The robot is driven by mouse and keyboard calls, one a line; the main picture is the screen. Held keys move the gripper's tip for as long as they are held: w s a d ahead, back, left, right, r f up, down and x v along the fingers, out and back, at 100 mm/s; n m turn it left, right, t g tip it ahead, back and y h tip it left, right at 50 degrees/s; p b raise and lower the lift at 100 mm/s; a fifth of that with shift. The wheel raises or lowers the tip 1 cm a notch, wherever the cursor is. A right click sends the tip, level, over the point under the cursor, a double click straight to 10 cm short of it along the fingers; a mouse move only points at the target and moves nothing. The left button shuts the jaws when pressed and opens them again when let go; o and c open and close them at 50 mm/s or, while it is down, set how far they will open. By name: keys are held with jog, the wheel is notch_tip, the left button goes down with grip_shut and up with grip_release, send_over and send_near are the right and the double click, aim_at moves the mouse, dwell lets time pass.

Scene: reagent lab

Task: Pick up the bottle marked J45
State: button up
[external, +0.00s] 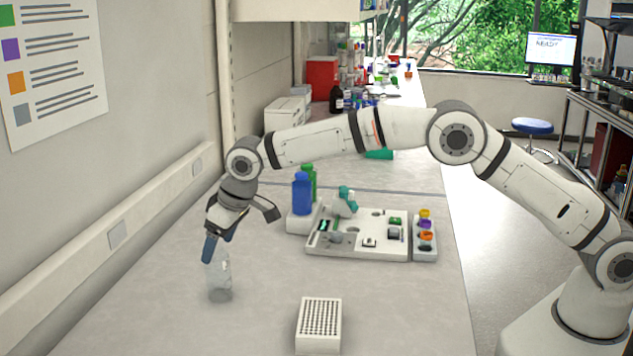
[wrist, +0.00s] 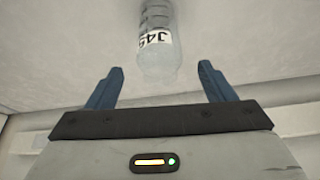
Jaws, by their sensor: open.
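The bottle marked J45 (wrist: 158,42) is clear, with a white label in black letters, and shows at the top middle of the wrist view. It lies beyond and between the two blue fingertips of my gripper (wrist: 161,80), which is open and empty. In the external view the clear bottle (external: 219,277) stands upright on the bench at the left. My gripper (external: 214,247) is right at its upper part there, with a blue finger overlapping the top in the picture. Whether they touch, I cannot tell. The label is not readable in the external view.
A white tube rack (external: 320,325) stands at the front of the bench. A white tray of tools (external: 360,240), a blue bottle (external: 302,193) and a green bottle (external: 309,178) stand behind, to the right. The wall is at the left. Bench around the clear bottle is bare.

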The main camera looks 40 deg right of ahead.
aim_at(214, 258)
jog(key=p+x, duration=0.2)
jog(key=x, duration=0.3)
jog(key=shift+w, duration=0.1)
jog(key=c, duration=1.1)
